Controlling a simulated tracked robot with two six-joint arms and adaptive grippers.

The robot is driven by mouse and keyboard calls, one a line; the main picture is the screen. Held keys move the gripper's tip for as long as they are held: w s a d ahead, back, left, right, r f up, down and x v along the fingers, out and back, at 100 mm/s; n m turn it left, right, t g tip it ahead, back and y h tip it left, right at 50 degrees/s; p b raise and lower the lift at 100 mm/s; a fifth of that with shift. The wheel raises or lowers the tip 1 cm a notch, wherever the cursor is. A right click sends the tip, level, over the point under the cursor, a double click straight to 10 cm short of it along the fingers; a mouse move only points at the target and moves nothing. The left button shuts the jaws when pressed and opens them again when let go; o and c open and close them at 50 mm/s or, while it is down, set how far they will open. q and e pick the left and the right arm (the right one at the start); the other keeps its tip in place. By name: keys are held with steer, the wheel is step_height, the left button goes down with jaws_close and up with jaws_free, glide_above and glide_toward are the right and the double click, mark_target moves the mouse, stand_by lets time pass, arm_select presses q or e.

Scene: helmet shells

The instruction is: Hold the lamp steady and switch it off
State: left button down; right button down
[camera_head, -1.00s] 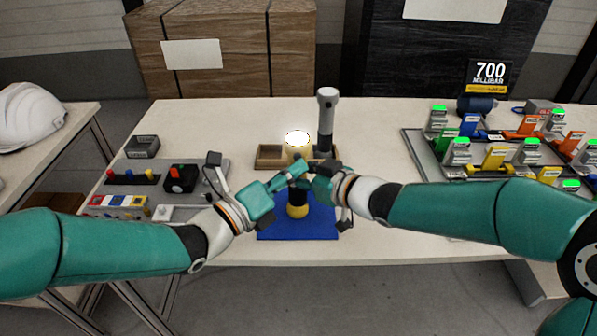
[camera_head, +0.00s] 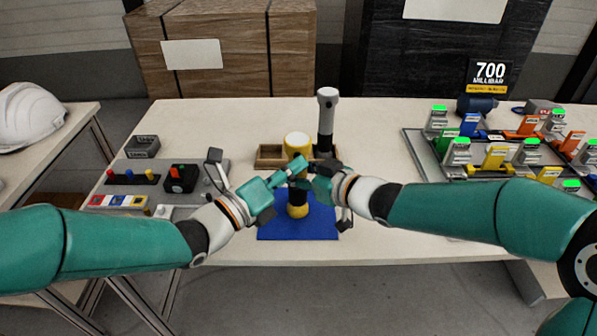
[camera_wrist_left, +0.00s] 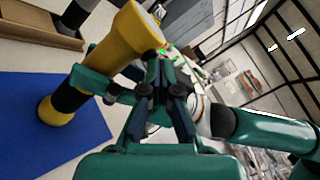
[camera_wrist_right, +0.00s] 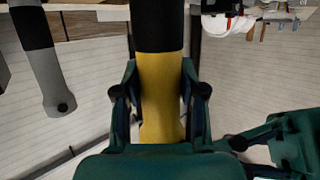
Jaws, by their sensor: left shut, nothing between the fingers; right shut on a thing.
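The yellow and black lamp (camera_head: 297,143) stands upright on a blue mat (camera_head: 270,229). Its top is pale and does not glow. My right gripper (camera_head: 309,181) is shut around the lamp's body; the right wrist view shows the yellow body (camera_wrist_right: 160,100) between its fingers. My left gripper (camera_head: 289,173) is shut and empty, its tips close against the lamp's left front side. The left wrist view shows the lamp (camera_wrist_left: 118,48) just beyond the left fingers (camera_wrist_left: 158,72). The switch is hidden; I cannot tell whether the left tips touch it.
A grey panel with switches (camera_head: 205,175) lies at left. A rack of coloured modules (camera_head: 425,162) lies at right. The table front is clear.

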arm_select(q)
steer(key=shift+s, duration=0.45)
steer(key=s, duration=0.6)
stand_by(0.4)
arm_select(e)
steer(key=c, duration=0.6)
jaws_free()
